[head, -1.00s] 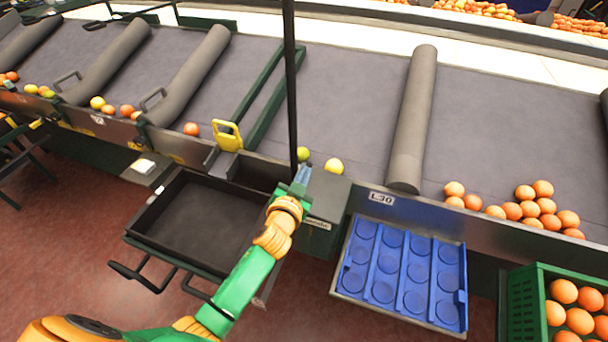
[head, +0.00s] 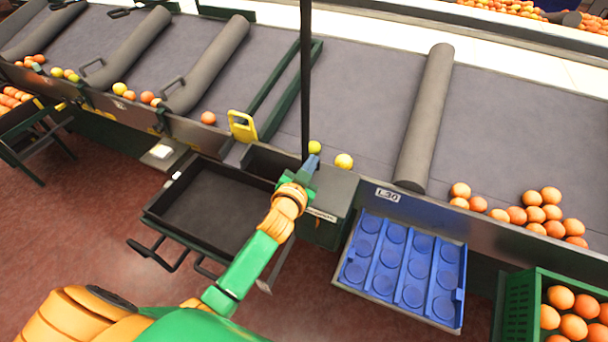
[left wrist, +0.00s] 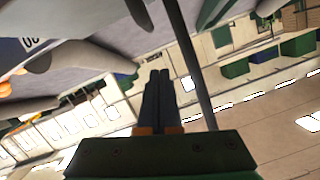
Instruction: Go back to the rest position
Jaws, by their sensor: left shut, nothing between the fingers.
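My left gripper (head: 311,165) is in the middle of the head view, at the end of my green and orange arm. It is over the front edge of the conveyor, near the black upright pole. In the left wrist view its two dark fingers (left wrist: 158,98) are together with nothing between them. My right gripper is not in view.
A black tray (head: 160,222) is left of my arm. A blue tray (head: 377,292) with empty round hollows hangs to the right. A green crate (head: 517,310) of oranges stands at lower right. A black pole (head: 305,70) rises beside the gripper. Oranges (head: 533,213) lie on the belt.

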